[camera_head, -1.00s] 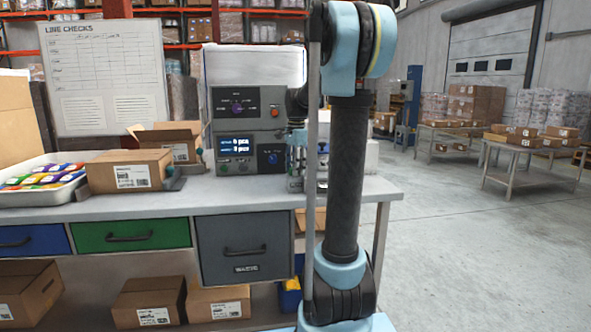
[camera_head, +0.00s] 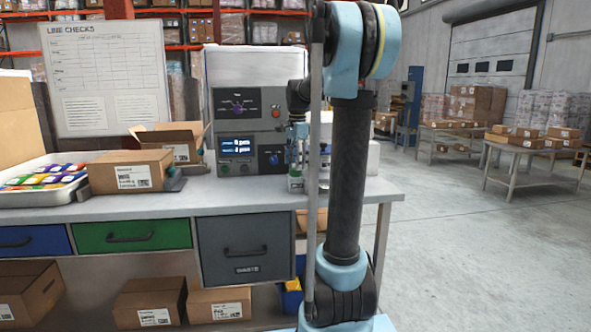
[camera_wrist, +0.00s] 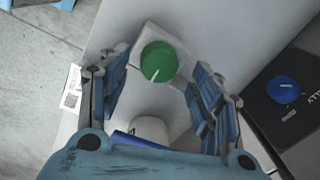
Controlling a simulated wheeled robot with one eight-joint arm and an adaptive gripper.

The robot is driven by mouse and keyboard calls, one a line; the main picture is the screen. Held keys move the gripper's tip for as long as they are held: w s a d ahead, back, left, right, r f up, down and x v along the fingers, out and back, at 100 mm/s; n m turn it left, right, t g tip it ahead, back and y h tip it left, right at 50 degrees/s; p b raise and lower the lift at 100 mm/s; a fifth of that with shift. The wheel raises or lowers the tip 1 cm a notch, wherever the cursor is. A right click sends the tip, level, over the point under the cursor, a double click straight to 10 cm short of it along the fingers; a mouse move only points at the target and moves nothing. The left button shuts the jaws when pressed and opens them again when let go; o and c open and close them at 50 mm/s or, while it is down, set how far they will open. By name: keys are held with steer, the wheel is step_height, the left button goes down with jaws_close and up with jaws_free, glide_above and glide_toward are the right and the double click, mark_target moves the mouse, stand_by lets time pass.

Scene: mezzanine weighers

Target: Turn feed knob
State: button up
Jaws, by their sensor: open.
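A round green knob (camera_wrist: 159,62) with a white pointer line sits on a small pale block (camera_wrist: 123,50) in the wrist view. My gripper (camera_wrist: 157,84) is open, its blue-padded fingers apart to the left and right of the knob, with nothing between them gripped. A blue knob (camera_wrist: 283,89) on a dark panel lies to the right. In the head view, my gripper (camera_head: 298,148) is over the bench at the right of the grey control box (camera_head: 240,112), partly behind my arm. The box carries a purple knob (camera_head: 238,107) and a blue knob (camera_head: 274,159). I cannot read which label says feed.
A white cylinder (camera_wrist: 150,128) stands close below the green knob in the wrist view. On the bench (camera_head: 120,207) are an open carton (camera_head: 182,152), a closed carton (camera_head: 117,180) and a white tray (camera_head: 20,199) of colourful packs. The bench front is clear.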

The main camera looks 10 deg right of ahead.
step_height(320, 180, up, 9)
steer(key=shift+s, duration=0.2)
steer(key=shift+d, duration=0.1)
steer(key=shift+c, duration=1.3)
step_height(320, 180, up, 6)
steer(key=f+n, duration=0.1)
steer(key=n, duration=0.9)
steer(key=shift+g, duration=0.3)
steer(key=f, duration=1.6)
steer(key=shift+w+f, duration=0.3)
steer(key=shift+f, duration=0.1)
steer(key=shift+c, duration=0.6)
steer(key=c, duration=0.7)
